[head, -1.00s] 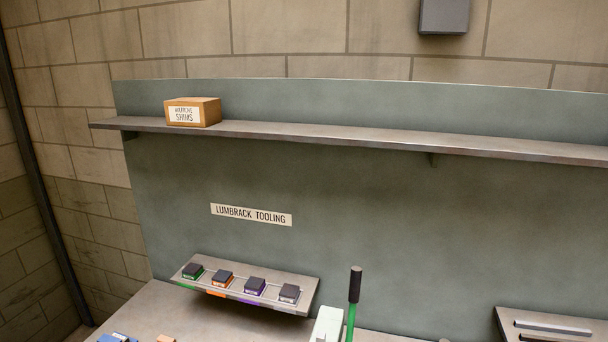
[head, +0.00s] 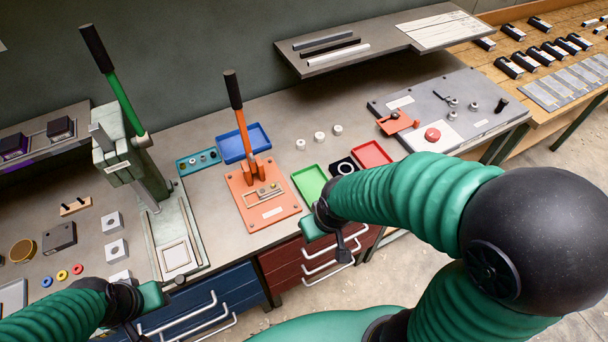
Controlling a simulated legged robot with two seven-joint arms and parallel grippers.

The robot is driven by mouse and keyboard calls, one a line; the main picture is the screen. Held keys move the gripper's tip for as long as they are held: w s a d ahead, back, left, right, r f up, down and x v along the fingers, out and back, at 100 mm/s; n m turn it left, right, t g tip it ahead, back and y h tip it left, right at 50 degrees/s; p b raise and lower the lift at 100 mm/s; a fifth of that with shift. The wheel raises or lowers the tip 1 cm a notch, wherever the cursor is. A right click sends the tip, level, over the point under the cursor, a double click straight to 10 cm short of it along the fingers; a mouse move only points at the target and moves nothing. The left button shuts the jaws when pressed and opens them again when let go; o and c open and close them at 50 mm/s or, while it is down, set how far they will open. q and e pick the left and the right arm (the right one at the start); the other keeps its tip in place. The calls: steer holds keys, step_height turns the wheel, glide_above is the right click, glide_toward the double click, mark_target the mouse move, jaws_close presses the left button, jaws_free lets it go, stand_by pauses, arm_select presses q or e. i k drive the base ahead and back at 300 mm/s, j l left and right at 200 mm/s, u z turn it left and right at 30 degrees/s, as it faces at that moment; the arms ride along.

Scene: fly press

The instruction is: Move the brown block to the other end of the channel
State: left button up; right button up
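I cannot single out a brown block for certain. The orange lever press (head: 243,130) has a base plate (head: 285,208) bearing a small tan slotted frame (head: 263,193), which may be the channel; small parts in it are too small to tell. A small brown piece with two pegs (head: 75,206) lies at the far left of the bench. My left gripper (head: 158,293) is at the bench's front edge, below the green-lever press. My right gripper (head: 328,228) is in front of the green tray, apart from the orange press. Neither visibly holds anything; their fingers are unclear.
The green-lever press (head: 130,160) stands left of the orange one. A blue tray (head: 244,142), green tray (head: 310,182) and red tray (head: 371,155) lie nearby. Grey blocks (head: 59,238) and coloured rings crowd the left. A shelf (head: 385,38) overhangs the back. Drawer handles (head: 330,262) project in front.

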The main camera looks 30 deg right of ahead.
mark_target(267, 191)
steer(key=z, duration=0.45)
steer(key=i+z, duration=0.1)
steer(key=z, duration=0.3)
steer(key=i+z, duration=0.15)
steer(key=z, duration=0.2)
steer(key=i+z, duration=0.15)
steer(key=z, duration=0.25)
